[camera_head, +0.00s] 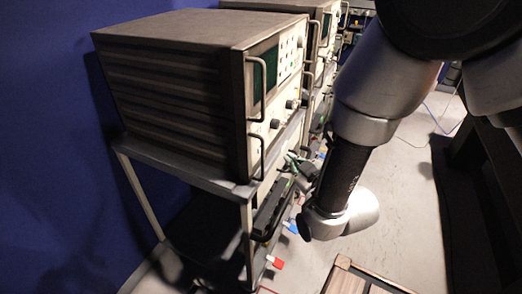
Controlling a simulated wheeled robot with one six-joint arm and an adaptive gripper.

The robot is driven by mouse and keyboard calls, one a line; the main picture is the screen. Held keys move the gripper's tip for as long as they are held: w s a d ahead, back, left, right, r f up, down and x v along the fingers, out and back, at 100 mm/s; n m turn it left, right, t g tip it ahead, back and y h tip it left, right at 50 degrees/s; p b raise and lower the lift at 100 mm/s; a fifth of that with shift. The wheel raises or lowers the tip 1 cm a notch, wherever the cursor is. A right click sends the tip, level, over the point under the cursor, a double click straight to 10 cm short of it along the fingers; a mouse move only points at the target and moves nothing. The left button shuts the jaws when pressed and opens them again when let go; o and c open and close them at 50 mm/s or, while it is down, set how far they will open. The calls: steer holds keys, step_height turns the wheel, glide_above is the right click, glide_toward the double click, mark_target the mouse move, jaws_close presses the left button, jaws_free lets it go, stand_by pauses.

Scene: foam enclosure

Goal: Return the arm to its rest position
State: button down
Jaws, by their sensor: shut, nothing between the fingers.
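My arm (347,172) comes in from the upper right and reaches down to a grey wrist joint (350,212) low in the middle of the view. The wrist hangs in front of the right side of an equipment cart, above the pale floor. I cannot make out my gripper's fingers. Dark parts and a green cable beside the arm are too small and cluttered to tell apart.
A large brown instrument (170,80) stands on the cart's grey top (175,160) at left. More instruments stand behind it. A wooden crate (355,280) is at the bottom, below the wrist. Pale floor (405,180) lies open right of the arm. A blue wall (45,150) is at left.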

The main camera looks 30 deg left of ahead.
steer(key=s+d+f+m+g+h, duration=0.2)
steer(key=s+d+f+g+h, duration=0.45)
steer(key=d+f, duration=0.35)
steer(key=w+d+r+m+g+h, duration=0.1)
steer(key=d+r+m+h, duration=0.15)
steer(key=d+r, duration=0.8)
steer(key=w+d+r+m+g+h, duration=0.1)
steer(key=d+r+m+g+h, duration=0.15)
steer(key=d+r, duration=0.8)
steer(key=s+d+r+m+t, duration=0.1)
steer(key=d+r+m+t, duration=0.1)
steer(key=d, duration=0.7)
steer(key=s+d+r+m+t, duration=0.1)
steer(key=d+r+m, duration=0.3)
steer(key=d, duration=0.5)
steer(key=s+d+r+m+t, duration=0.2)
steer(key=s+d+r+m, duration=0.1)
steer(key=d+r, duration=0.4)
steer(key=d, duration=0.2)
steer(key=shift+s+d+t, duration=0.2)
steer(key=shift+d+t, duration=0.1)
steer(key=shift+d, duration=0.05)
steer(key=shift+r, duration=0.1)
